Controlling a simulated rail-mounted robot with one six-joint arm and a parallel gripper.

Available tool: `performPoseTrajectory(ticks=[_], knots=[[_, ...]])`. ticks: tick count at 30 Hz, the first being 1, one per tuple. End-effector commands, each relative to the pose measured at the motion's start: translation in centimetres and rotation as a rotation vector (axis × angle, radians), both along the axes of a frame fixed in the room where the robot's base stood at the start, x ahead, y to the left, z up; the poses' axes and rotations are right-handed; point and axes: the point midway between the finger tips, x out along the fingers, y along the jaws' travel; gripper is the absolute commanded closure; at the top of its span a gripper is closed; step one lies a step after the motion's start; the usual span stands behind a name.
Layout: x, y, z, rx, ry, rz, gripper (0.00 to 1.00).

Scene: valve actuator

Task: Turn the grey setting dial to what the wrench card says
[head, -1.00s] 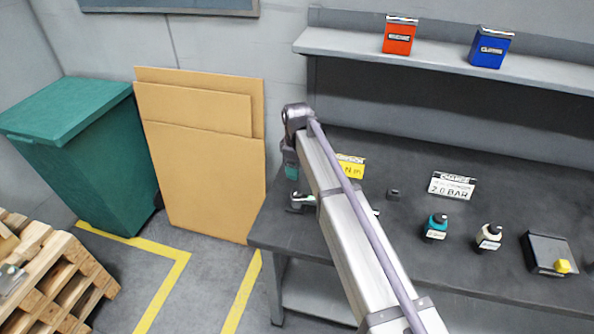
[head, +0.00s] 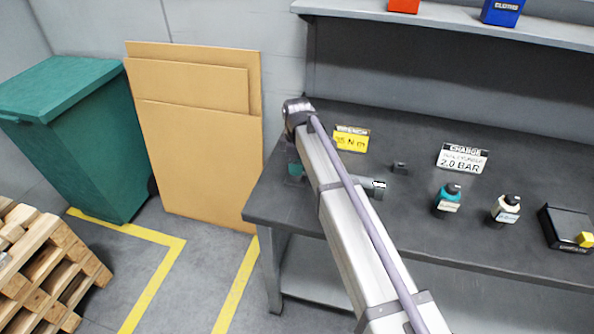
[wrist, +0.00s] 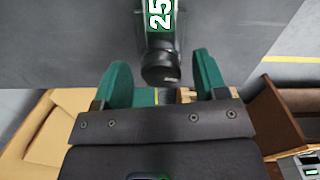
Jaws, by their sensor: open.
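A yellow wrench card (head: 350,139) stands on the bench in the head view. It reads WRENCH and a value ending in 5 N m; its first digit is not clear. The wrench (head: 374,188) lies in front of it, partly hidden by my arm. In the wrist view the wrench (wrist: 159,16) shows a green 25 scale. Its dark grey dial (wrist: 161,68) is at the near end. My gripper (wrist: 161,76) is open, with a green finger on each side of the dial and gaps between. In the head view my gripper (head: 294,170) is mostly hidden at the bench's left end.
A white CHARGE card (head: 463,159) reads 2.0 BAR. A small dark block (head: 400,168), a teal bottle (head: 446,200), a cream bottle (head: 505,210) and a black box (head: 567,228) with a yellow knob stand to the right. Cardboard (head: 195,150) leans left of the bench (head: 480,262).

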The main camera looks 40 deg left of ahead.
Motion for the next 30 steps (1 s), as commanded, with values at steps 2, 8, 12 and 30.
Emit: performPoseTrajectory(ticks=[2,8,12,30], knots=[[0.0,0.0,0.09,0.0,0.0,0.0,0.34],[0.0,0.0,0.17,0.0,0.0,0.0,0.42],[0.0,0.0,0.17,0.0,0.0,0.0,0.55],[-0.09,-0.04,0.15,0.0,0.0,-0.273,0.84]])
